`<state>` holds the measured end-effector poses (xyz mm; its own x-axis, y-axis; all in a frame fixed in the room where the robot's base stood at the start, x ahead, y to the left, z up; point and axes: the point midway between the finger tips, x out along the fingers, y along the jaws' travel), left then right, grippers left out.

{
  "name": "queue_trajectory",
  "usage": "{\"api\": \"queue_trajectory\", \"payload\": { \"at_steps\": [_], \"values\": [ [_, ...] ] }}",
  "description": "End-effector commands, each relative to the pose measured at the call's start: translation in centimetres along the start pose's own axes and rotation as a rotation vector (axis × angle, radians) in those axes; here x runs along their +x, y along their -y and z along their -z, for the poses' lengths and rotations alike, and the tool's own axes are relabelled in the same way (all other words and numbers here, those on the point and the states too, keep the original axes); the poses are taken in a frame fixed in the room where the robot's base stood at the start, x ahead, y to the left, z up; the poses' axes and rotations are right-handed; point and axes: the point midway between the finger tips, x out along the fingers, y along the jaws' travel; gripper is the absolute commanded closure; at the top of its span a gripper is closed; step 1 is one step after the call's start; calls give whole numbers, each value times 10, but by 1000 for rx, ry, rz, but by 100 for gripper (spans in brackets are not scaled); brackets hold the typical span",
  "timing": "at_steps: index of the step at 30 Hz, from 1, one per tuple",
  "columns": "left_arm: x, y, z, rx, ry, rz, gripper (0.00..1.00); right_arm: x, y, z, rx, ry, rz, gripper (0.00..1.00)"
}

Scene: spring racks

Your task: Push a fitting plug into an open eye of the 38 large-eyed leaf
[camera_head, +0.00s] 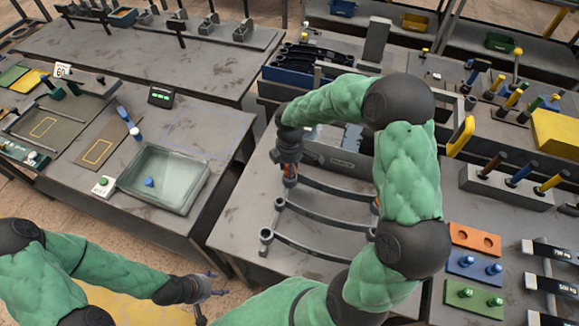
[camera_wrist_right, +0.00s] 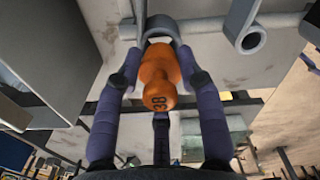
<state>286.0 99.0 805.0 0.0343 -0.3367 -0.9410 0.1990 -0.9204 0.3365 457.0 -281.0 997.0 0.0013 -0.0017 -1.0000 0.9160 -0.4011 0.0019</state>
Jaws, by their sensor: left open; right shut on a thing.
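My right gripper (camera_head: 290,180) is shut on an orange plug marked 38 (camera_wrist_right: 160,80), clear in the right wrist view. Its fingers (camera_wrist_right: 160,85) grip both sides. The plug's far end is at or just before a grey eye (camera_wrist_right: 160,26); I cannot tell whether it has entered. A second, open grey eye (camera_wrist_right: 245,38) is beside it. In the head view, several dark curved leaves (camera_head: 325,220) lie on the grey table, with eyes (camera_head: 265,234) at their left ends. Their size marks are not readable. My left gripper (camera_head: 217,284) is open and empty, lower left, away from the leaves.
An orange block (camera_head: 474,239) with two empty holes lies right of my arm, above a blue block (camera_head: 474,267) and a green block (camera_head: 473,297) with plugs. A glass tray (camera_head: 165,178) stands on the left table. A rack of dark leaves (camera_head: 315,56) is behind.

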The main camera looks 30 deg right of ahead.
Motion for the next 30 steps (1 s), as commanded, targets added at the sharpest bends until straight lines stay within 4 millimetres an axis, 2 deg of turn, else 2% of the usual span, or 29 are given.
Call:
{"api": "queue_trajectory", "payload": {
  "at_steps": [30],
  "values": [
    [11, 4, 0, 0, 0, 0, 37, 18, 0, 0, 0, 0, 0, 85]
  ]
}}
